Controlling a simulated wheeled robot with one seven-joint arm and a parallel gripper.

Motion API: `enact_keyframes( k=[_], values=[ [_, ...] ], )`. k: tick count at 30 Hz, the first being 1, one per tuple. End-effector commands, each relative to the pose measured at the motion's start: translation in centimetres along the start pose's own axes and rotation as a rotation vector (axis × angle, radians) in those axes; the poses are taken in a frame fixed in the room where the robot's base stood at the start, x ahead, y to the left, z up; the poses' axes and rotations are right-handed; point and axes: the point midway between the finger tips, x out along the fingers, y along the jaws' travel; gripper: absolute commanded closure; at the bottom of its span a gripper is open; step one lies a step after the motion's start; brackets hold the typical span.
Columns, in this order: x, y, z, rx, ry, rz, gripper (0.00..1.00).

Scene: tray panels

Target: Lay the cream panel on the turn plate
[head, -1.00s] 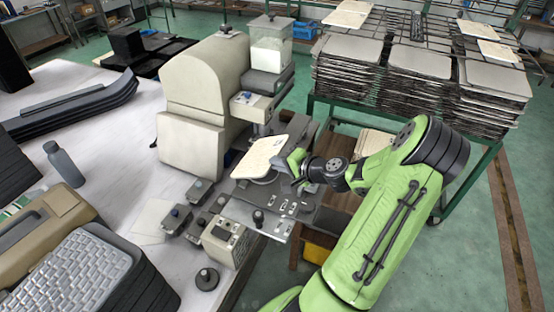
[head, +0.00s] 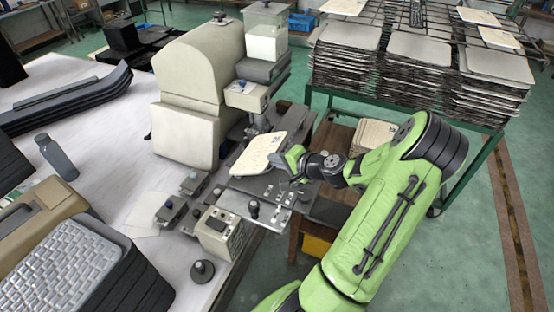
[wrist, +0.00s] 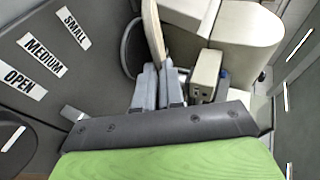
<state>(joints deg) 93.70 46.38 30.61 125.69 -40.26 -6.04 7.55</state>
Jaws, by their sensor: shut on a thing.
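The cream panel (head: 257,153) is a thin pale plate over the dark machine bench, close to level in the head view. My gripper (head: 284,160) is shut on its right edge. In the wrist view the fingers (wrist: 159,88) pinch the panel (wrist: 153,28), seen nearly edge-on. A dark round disc, which looks like the turn plate (wrist: 131,48), is right beside the panel's face there. In the head view the panel covers most of the plate. I cannot tell whether panel and plate touch.
The beige machine (head: 202,80) with a clear hopper (head: 267,35) stands just behind the panel. Small control boxes and a knobbed box (head: 220,232) stand at the front left. A green rack of stacked trays (head: 400,75) is behind right. More panels (head: 373,135) lie beside the bench.

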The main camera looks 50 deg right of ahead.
Motion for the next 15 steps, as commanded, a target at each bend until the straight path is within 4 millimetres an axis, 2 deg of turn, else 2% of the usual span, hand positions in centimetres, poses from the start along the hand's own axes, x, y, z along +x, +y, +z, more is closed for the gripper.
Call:
enact_keyframes(
  k=[11,12,15],
  values=[
    [0.03,0.03,0.02,0.000,0.000,-0.001,1.00],
    [0.03,0.03,0.02,0.000,0.000,-0.001,0.91],
    [0.03,0.03,0.01,0.000,0.000,-0.001,0.75]
  ],
)
